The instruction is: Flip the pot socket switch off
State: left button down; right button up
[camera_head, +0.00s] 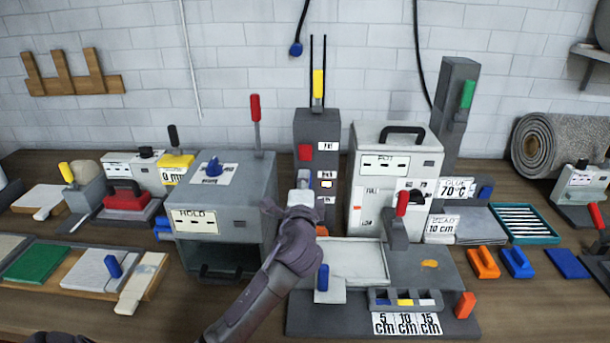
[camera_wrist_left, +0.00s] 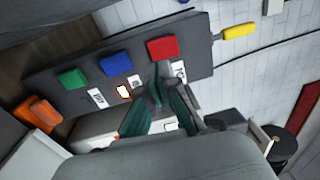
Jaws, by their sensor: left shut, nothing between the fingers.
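A dark upright socket panel (camera_head: 318,125) stands at the back centre. It carries a red switch (camera_head: 305,152), which also shows in the left wrist view (camera_wrist_left: 163,48) beside blue (camera_wrist_left: 117,63), green (camera_wrist_left: 72,78) and orange (camera_wrist_left: 42,110) ones. The label by the red switch looks like "POT", but is small. An orange-framed white patch (camera_wrist_left: 123,92) sits beside the switches. My left gripper (camera_head: 303,180) is shut and empty in front of the panel, hiding some switches in the head view. Its teal fingers (camera_wrist_left: 158,98) show close to the panel; contact cannot be told.
A white box labelled POT (camera_head: 372,190) stands right of the panel. A grey HOLD box (camera_head: 215,225) with a red-topped lever (camera_head: 255,108) stands left. A white tray (camera_head: 345,262) and blue knob (camera_head: 323,277) lie near my left arm. A yellow handle (camera_head: 318,84) rises above the panel.

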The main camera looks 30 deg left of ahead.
pick_arm(q)
jog(key=b+v, duration=0.1)
jog(key=v, duration=0.5)
jog(key=shift+s+d+f+b, duration=0.15)
jog(key=shift+s+f+b, duration=0.1)
jog(key=shift+f+b, duration=0.05)
pick_arm(e)
jog(key=shift+w+a+f, duration=0.55)
jog(key=shift+a+f, duration=0.3)
jog(key=shift+f, duration=0.05)
jog(key=shift+d, duration=0.3)
